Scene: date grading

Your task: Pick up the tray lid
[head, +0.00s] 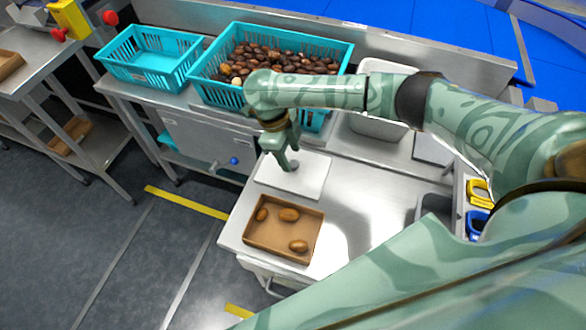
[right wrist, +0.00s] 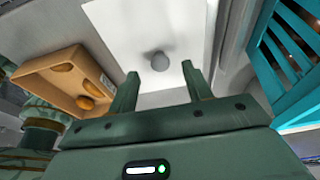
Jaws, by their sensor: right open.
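The tray lid (head: 310,177) is a flat white square lying on the steel worktop, with a small round grey knob (right wrist: 160,61) at its middle. In the head view my right gripper (head: 288,163) is over the lid and hides most of the knob. In the right wrist view the lid (right wrist: 118,22) fills the upper middle, and the knob shows between and beyond the two open fingertips of my right gripper (right wrist: 160,72). Nothing is held. My left gripper is not in view.
A brown tray (head: 273,252) with 3 dates stands in front of the lid. A teal crate (head: 222,92) full of dates and an emptier teal crate (head: 152,68) stand behind. A pale bin (head: 375,124) is at the back right. The worktop (head: 365,205) right of the lid is clear.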

